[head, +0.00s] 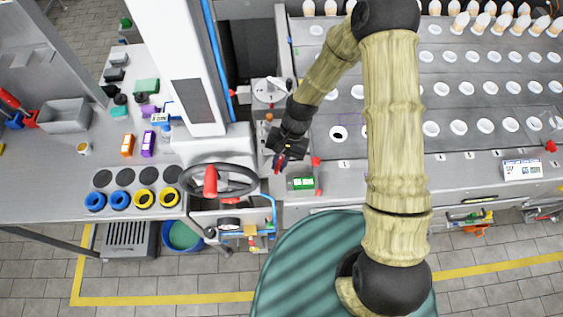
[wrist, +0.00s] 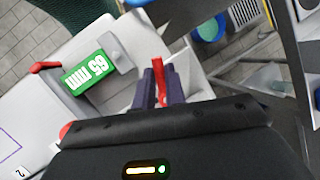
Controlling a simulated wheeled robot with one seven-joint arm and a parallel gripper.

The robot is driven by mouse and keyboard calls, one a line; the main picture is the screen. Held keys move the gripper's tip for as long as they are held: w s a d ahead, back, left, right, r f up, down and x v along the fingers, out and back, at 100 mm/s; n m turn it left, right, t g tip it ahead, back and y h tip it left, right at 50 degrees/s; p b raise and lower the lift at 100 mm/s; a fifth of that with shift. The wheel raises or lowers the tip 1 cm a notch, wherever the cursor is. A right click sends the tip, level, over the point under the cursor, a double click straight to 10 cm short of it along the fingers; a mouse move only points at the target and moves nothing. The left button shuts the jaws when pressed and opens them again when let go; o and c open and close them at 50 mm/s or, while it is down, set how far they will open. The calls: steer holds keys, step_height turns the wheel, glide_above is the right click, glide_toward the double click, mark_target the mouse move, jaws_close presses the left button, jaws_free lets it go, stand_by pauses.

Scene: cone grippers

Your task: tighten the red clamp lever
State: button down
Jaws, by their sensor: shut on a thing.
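The red clamp lever (wrist: 159,72) stands between the two dark purple fingers of my gripper (wrist: 161,88) in the wrist view. The fingers are shut on it, and its upper end shows past them. Its lower part is hidden between the fingers. In the head view my gripper (head: 280,161) is at the left end of the machine's front edge, left of a green label (head: 302,184). Only a little red shows at the fingertips there.
The green "65 mm" label (wrist: 90,73) lies beside my gripper, with another red handle (wrist: 45,66) beyond it. A handwheel (head: 220,180) with a red knob stands to the left. The machine's bed (head: 450,155) with rows of round holes extends to the right.

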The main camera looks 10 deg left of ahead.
steer(key=m, duration=0.2)
steer(key=a+m+t+y+b, duration=0.1)
steer(key=shift+m, duration=0.4)
steer(key=m, duration=0.1)
steer(key=m+t+b, duration=0.1)
steer(key=m+y+b, duration=0.1)
steer(key=shift+w+a+f+m, duration=0.1)
steer(key=shift+w+a+m, duration=0.1)
steer(key=shift+a+m, duration=0.1)
steer(key=m+b, duration=0.1)
steer(key=m+t+b, duration=0.1)
steer(key=m, duration=0.1)
steer(key=a+m+t+b, duration=0.1)
steer(key=shift+w+b, duration=0.4)
steer(key=shift+w+m+t+b, duration=0.2)
steer(key=shift+m+t+b, duration=0.6)
steer(key=shift+m, duration=0.5)
steer(key=shift+a, duration=0.1)
steer(key=c, duration=1.5)
jaws_free()
steer(key=shift+o, duration=0.2)
